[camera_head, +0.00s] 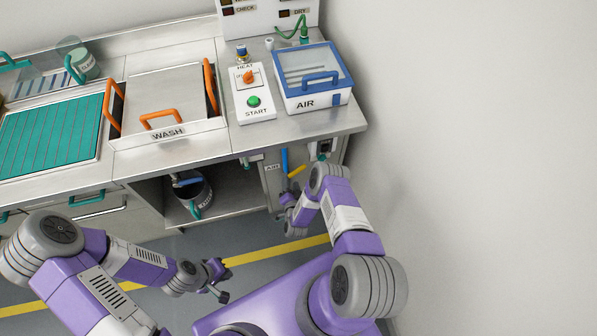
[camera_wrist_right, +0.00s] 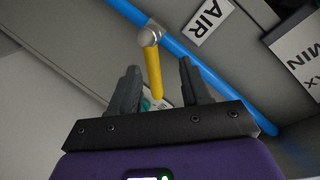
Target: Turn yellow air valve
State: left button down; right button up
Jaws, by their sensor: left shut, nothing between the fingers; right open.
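The yellow air valve handle (camera_head: 296,171) is on the cabinet front under the counter, at a blue pipe (camera_head: 285,161). In the right wrist view the yellow handle (camera_wrist_right: 154,74) hangs from a silver pivot (camera_wrist_right: 151,37), and its lower end shows between my right fingers. My right gripper (camera_wrist_right: 159,66) is open, with a finger to each side of the handle; I see no contact. In the head view my right gripper (camera_head: 287,206) is below the valve, partly hidden by its wrist. My left gripper (camera_head: 222,286) is shut and empty, above the floor.
An AIR label (camera_wrist_right: 209,18) sits beside the blue pipe (camera_wrist_right: 203,66). A MIN/MAX label (camera_wrist_right: 298,55) is at the right. An open cabinet bay with a dark canister (camera_head: 196,190) is left of the valve. The counter edge (camera_head: 230,152) overhangs; a wall (camera_head: 470,150) stands at right.

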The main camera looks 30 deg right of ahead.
aim_at(299, 170)
jog(key=w+d+h+b, duration=0.1)
jog(key=d, duration=0.1)
jog(key=w+d+m+t+h, duration=0.1)
jog(key=w+d, duration=0.1)
jog(key=w+d+m+h+b, duration=0.1)
jog(key=d, duration=0.1)
jog(key=shift+w+h+b, duration=0.3)
jog(key=shift+w+b, duration=0.05)
grip_shut()
dwell(0.3)
jog(key=shift+t, duration=0.3)
